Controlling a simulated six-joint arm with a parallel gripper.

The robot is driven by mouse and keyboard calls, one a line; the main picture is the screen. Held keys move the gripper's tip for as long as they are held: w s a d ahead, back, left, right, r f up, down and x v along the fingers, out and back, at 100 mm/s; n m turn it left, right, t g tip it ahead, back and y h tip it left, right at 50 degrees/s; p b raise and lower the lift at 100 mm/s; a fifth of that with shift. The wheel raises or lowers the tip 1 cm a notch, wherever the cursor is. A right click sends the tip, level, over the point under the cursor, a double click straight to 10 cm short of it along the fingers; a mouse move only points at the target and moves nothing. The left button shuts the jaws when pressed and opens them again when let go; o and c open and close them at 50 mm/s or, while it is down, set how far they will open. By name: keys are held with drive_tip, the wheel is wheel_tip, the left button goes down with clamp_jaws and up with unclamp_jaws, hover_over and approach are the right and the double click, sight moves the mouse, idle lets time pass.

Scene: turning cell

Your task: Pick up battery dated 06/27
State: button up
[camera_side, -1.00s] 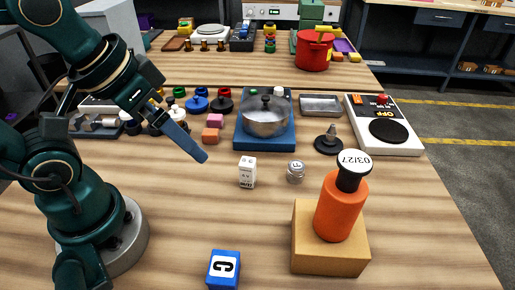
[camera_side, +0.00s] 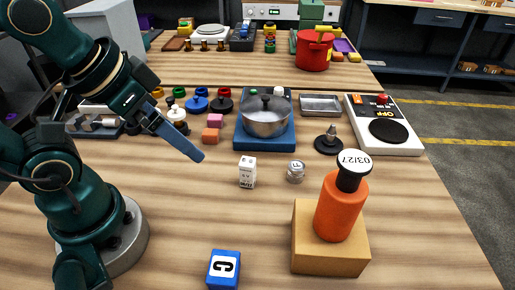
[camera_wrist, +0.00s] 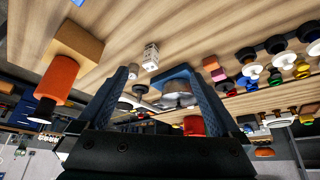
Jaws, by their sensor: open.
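My gripper (camera_side: 188,146) is open and empty, in the air above the table to the left of a small white box-shaped block (camera_side: 247,172) with dark print. That block may be a battery; its print is too small to read. The wrist view shows both fingers of my gripper (camera_wrist: 162,88) spread apart, with the white block (camera_wrist: 151,57) beyond them. A small silver cylinder (camera_side: 296,174) with a mark on top stands right of the block. An orange cylinder (camera_side: 341,209) has a black neck and a white top reading 03/27. I can read no 06/27 anywhere.
The orange cylinder stands on a tan box (camera_side: 330,262). Behind are a pot (camera_side: 265,122) on a blue base, a metal tray (camera_side: 321,105) and a hot plate (camera_side: 388,130).

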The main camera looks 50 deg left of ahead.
idle(0.4)
drive_tip(key=c, duration=0.4)
drive_tip(key=shift+c, duration=0.2)
